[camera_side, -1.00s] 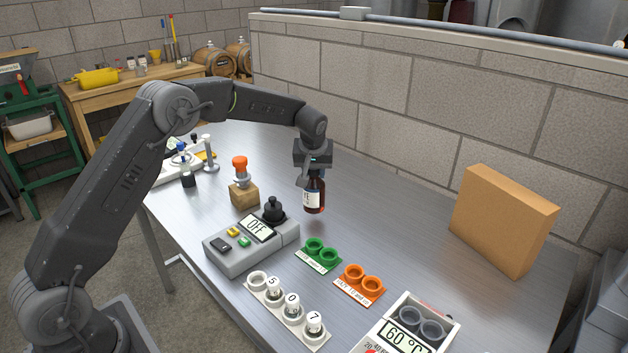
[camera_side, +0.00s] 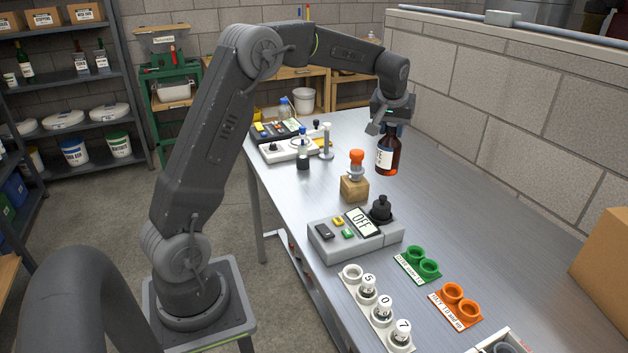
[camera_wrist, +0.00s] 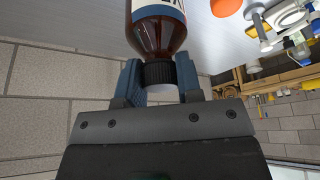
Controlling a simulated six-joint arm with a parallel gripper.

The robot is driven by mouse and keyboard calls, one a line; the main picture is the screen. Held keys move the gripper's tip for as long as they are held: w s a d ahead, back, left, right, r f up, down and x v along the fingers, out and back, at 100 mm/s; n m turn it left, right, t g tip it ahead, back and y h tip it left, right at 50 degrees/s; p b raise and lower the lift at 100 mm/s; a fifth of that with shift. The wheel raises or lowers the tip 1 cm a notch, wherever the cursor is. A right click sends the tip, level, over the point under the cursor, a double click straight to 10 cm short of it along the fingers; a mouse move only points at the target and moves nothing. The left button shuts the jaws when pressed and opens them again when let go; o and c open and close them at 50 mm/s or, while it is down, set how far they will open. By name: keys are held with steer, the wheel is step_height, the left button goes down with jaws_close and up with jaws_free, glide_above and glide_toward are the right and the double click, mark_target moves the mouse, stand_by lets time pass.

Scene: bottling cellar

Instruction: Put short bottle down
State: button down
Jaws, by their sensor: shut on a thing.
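A short brown bottle with a white label (camera_side: 387,153) hangs upright from my gripper (camera_side: 391,127) in the side view, above the steel bench near the wall. In the wrist view the bottle (camera_wrist: 157,30) shows its black ribbed cap (camera_wrist: 160,74) between the two blue fingers of my gripper (camera_wrist: 161,82). The gripper is shut on the bottle at its cap and neck. The bottle's base is out of the wrist view. I cannot tell exactly how high the base is above the bench.
A wooden block holding an orange-topped stamp (camera_side: 355,188) stands left of the bottle. A grey device reading OFF (camera_side: 352,238), a green holder (camera_side: 419,264), an orange holder (camera_side: 456,305) and a white vial rack (camera_side: 378,312) stand nearer. A cardboard box (camera_side: 602,262) is at right.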

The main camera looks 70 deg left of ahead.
step_height(320, 180, up, 8)
steer(key=shift+f, duration=0.2)
steer(key=s+a+n+g+y, duration=0.1)
steer(key=s+a+n, duration=0.2)
steer(key=s+a, duration=0.75)
steer(key=s+a+n+g, duration=0.1)
steer(key=s+a+n, duration=0.1)
steer(key=s+a, duration=0.8)
steer(key=w+a+f, duration=0.1)
steer(key=w+f, duration=0.1)
steer(key=f, duration=0.8)
steer(key=w+a+f, duration=0.1)
steer(key=w+f, duration=0.1)
steer(key=f, duration=0.9)
steer(key=shift+a+f, duration=0.15)
steer(key=shift+f, duration=0.2)
steer(key=c, duration=0.8)
jaws_free()
steer(key=shift+s+f, duration=0.1)
